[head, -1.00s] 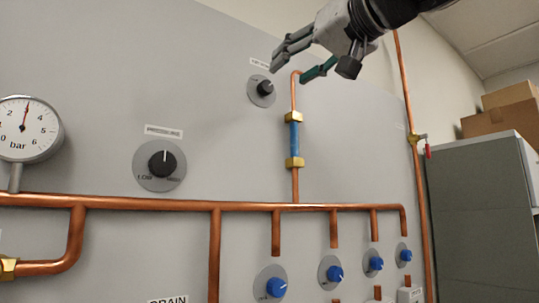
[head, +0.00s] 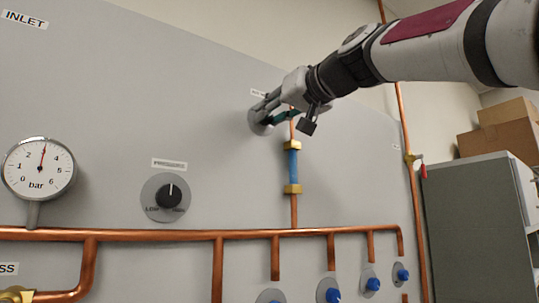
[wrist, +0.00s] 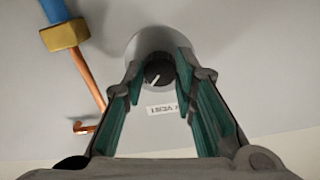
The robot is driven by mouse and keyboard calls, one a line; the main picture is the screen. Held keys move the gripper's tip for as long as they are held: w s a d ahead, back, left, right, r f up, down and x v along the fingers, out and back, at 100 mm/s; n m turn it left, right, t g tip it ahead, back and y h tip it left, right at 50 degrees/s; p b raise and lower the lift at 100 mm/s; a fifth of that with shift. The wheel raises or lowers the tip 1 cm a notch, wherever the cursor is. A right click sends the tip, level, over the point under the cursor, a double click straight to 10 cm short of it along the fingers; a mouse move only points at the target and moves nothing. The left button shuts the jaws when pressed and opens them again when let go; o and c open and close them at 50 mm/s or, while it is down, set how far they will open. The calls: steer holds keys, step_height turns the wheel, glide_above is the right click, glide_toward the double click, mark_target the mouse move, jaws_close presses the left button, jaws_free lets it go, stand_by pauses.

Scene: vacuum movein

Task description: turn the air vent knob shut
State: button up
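The air vent knob (wrist: 156,72) is a small dark dial with a white pointer line on a round grey plate. In the wrist view its pointer slants toward the lower left, and a white label (wrist: 165,108) sits just below it, upside down. My gripper (wrist: 160,66) is open, with one teal-padded finger on each side of the knob. Gaps show between pads and knob; contact cannot be seen. In the head view my gripper (head: 264,112) covers the knob, and only part of its grey plate (head: 261,129) shows.
A copper pipe with a blue sleeve (head: 293,165) and brass fittings runs close by on the right. A pressure knob (head: 169,196), a gauge (head: 39,168) and several blue knobs sit on the same grey panel. A grey cabinet (head: 478,225) with boxes stands at the right.

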jaws_close()
steer(key=shift+b, duration=0.3)
steer(key=n+b, duration=0.2)
steer(key=b, duration=0.1)
steer(key=shift+w+f+n, duration=0.15)
steer(key=shift+n, duration=0.25)
steer(key=n+b, duration=0.3)
steer(key=n, duration=0.2)
steer(key=shift+n, duration=0.3)
steer(key=shift+s+n+b, duration=0.2)
steer(key=shift+n+b, duration=1.35)
steer(key=shift+n, duration=3.25)
steer(key=shift+a, duration=0.1)
